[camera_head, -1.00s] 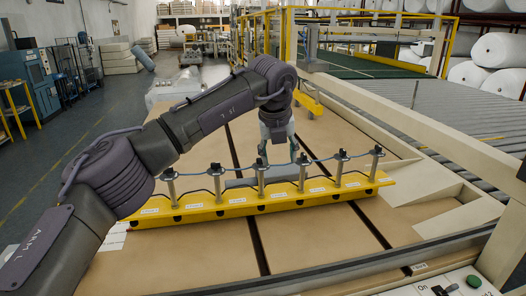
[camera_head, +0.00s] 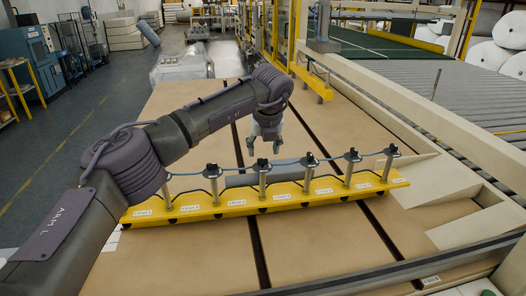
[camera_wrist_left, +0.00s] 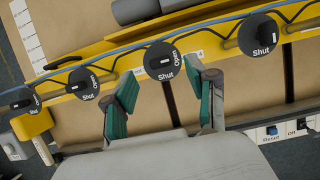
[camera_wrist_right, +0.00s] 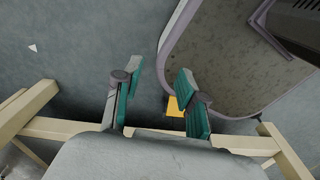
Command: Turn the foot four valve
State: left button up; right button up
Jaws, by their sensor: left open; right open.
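A yellow bar (camera_head: 290,197) lies across the brown table and carries several upright valves with black knobs (camera_head: 310,160). In the left wrist view one black knob (camera_wrist_left: 163,60), marked Shut and Open, sits between and just beyond the open fingertips (camera_wrist_left: 168,84). More knobs (camera_wrist_left: 259,34) lie on both sides. My right gripper (camera_wrist_right: 157,84) is open and empty over the grey floor.
A blue hose (camera_head: 285,161) runs along the valves. A grey roller conveyor (camera_head: 430,85) and a cream frame (camera_head: 400,115) are on the right. A yellow post (camera_head: 298,40) stands behind. The brown table top (camera_head: 190,265) is clear in front of the bar.

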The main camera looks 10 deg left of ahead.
aim_at(262, 159)
pick_arm(q)
jog(key=p+x, duration=0.1)
jog(key=x, duration=0.2)
jog(key=shift+f, duration=0.15)
jog(key=shift+w+f, duration=0.15)
jog(key=shift+f, duration=0.3)
jog(key=c, duration=0.8)
grip_shut()
pick_arm(e)
jog(key=shift+w+r, duration=0.75)
jog(key=shift+w, duration=0.25)
